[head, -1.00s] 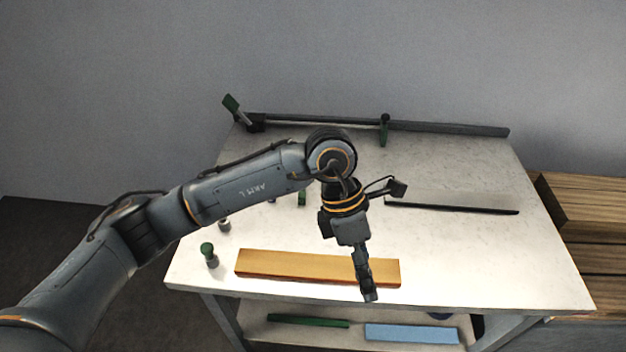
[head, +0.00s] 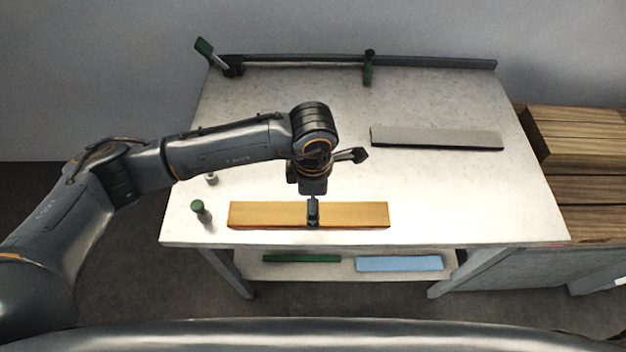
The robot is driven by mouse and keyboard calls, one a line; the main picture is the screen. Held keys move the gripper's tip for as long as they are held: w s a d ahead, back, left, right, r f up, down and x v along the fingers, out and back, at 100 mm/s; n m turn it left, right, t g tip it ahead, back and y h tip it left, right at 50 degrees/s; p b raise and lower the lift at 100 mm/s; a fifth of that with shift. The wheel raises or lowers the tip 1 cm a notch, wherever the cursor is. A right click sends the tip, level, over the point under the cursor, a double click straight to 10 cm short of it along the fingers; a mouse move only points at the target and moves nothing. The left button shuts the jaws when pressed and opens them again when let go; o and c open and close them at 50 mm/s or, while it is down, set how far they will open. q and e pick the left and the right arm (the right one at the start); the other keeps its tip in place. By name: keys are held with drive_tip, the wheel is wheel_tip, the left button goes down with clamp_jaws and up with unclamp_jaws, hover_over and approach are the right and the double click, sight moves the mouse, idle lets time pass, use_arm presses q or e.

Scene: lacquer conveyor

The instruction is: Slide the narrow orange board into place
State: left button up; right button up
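The narrow orange board (head: 262,213) lies flat near the front edge of the white-topped table, its long side roughly parallel to that edge. My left gripper (head: 313,220) points down at the middle of the board, and its fingertips overlap the board in the head view. The fingers show edge-on, so I cannot tell whether they are open or shut on it. The board appears to rest on the tabletop (head: 480,200). My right gripper is not in view.
A dark rail (head: 430,63) with green-handled clamps runs along the back edge. A grey board (head: 435,138) lies at the right. A green-topped peg (head: 200,212) stands left of the orange board. Green (head: 300,259) and blue (head: 398,264) pieces lie on the lower shelf. The right front is clear.

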sight(296, 213)
use_arm(q)
drive_tip(key=shift+f+p, duration=0.3)
drive_tip(key=shift+f, duration=1.7)
drive_tip(key=shift+c, duration=0.4)
drive_tip(key=c, duration=1.3)
drive_tip(key=shift+a+b, duration=0.3)
drive_tip(key=shift+a, duration=1.6)
drive_tip(key=o, duration=1.4)
